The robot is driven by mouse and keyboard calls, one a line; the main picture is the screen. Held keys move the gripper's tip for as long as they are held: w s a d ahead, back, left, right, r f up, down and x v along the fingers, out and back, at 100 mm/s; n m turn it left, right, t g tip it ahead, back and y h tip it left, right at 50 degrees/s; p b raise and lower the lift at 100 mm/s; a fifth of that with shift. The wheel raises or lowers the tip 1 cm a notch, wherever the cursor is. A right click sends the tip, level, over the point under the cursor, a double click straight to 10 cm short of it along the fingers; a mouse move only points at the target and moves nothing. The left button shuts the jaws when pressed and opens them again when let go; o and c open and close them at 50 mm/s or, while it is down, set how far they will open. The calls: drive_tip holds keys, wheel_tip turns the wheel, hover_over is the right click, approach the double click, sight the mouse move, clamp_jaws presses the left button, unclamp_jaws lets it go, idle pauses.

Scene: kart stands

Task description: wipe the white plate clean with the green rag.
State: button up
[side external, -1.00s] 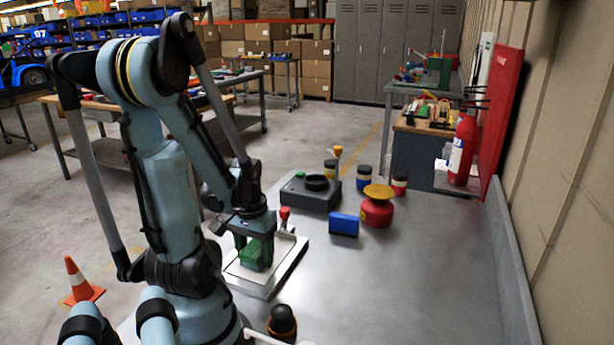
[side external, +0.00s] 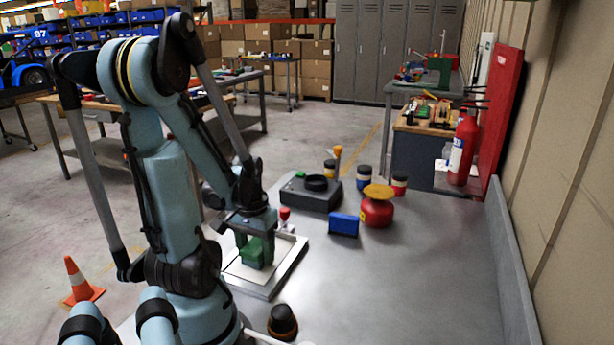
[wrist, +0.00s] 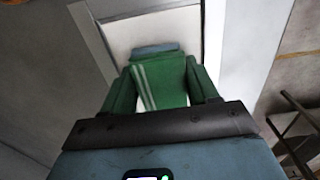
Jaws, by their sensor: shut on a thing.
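The white plate (side external: 285,253) is a square panel in a pale frame, lying flat on the grey table at the near left. It also shows in the wrist view (wrist: 125,38), partly hidden behind my gripper. My gripper (side external: 256,250) points down over the plate and is shut on the green rag (wrist: 162,82), which has white stripes. In the side view the rag cannot be told clearly from the green fingers. A blue-grey patch (wrist: 155,49) shows on the plate just beyond the rag. Whether the rag touches the plate is hard to tell.
A red-knobbed clamp (side external: 285,214) stands at the plate's far edge. Beyond are a dark grey box (side external: 310,195), a blue block (side external: 344,224) and a red can with a yellow top (side external: 377,207). A black-and-orange knob (side external: 283,323) is in front. The table's right side is clear.

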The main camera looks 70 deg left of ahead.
sight(249, 254)
drive_tip(key=shift+s+d+f, duration=0.25)
drive_tip(key=shift+s+f, duration=0.05)
drive_tip(key=shift+s+d+r, duration=0.2)
drive_tip(key=shift+s+d, duration=0.45)
drive_tip(key=shift+r, duration=3.9)
drive_tip(key=w+d+r+m, duration=0.2)
drive_tip(key=w, duration=0.4)
drive_tip(key=w+d+r+m, duration=0.3)
drive_tip(key=w, duration=0.3)
drive_tip(key=w+d+r+m, duration=0.3)
drive_tip(key=w+d+m, duration=0.1)
drive_tip(key=w+d, duration=0.6)
drive_tip(key=shift+d+r, duration=0.25)
drive_tip(key=shift+d, duration=0.95)
drive_tip(key=shift+a, duration=0.15)
